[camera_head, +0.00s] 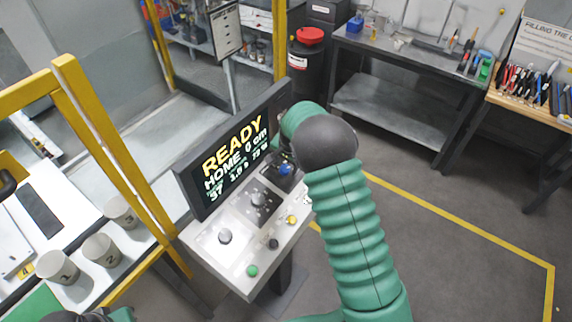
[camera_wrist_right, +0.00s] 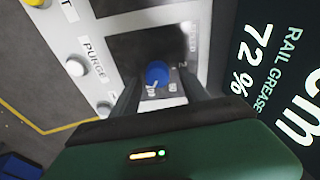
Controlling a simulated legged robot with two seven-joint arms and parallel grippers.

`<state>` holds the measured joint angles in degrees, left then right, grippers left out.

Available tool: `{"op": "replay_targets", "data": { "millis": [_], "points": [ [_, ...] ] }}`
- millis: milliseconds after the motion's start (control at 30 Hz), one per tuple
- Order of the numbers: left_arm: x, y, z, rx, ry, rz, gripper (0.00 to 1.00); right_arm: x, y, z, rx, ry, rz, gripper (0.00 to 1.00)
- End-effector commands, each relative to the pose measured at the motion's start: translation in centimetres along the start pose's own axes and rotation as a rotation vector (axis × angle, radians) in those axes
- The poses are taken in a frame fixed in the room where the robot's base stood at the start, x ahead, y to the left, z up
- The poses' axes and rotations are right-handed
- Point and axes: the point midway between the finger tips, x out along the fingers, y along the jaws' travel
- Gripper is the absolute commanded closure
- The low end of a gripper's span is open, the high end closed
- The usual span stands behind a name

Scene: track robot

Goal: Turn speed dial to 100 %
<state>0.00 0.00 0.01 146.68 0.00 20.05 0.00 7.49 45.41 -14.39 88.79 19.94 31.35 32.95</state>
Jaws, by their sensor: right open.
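The control panel (camera_head: 205,250) stands in the middle of the head view, with a black screen (camera_head: 232,150) showing READY and HOME 0 cm. A blue knob (camera_head: 285,169) sits on its upper right part and also shows in the right wrist view (camera_wrist_right: 157,72). My right arm hides part of the panel in the head view.
The panel also carries a grey knob (camera_head: 225,236), a dark square plate with a knob (camera_head: 262,200), and yellow (camera_head: 291,219), black (camera_head: 273,243) and green (camera_head: 252,271) buttons. Numbered cups (camera_head: 101,250) stand left, beyond a yellow frame (camera_head: 112,150). Floor is open at right.

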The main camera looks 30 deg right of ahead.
Motion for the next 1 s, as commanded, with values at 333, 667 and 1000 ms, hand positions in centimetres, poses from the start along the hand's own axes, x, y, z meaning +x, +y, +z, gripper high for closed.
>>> {"op": "replay_targets", "data": {
  "millis": [333, 667, 1000],
  "points": [
    [1.1, 0.0, 0.2, 0.000, 0.000, 0.000, 1.00, -3.5, -0.1, 0.1, -0.001, 0.000, -0.003, 0.47],
    [2.6, 0.0, 0.6, 0.000, 0.000, 0.000, 1.00, -13.0, -0.1, -0.1, -0.001, 0.000, -0.003, 0.47],
    [2.9, 0.0, 0.7, 0.000, 0.000, 0.000, 1.00, -16.6, -0.1, -0.2, 0.000, -0.002, 0.002, 0.47]
  ]
}}
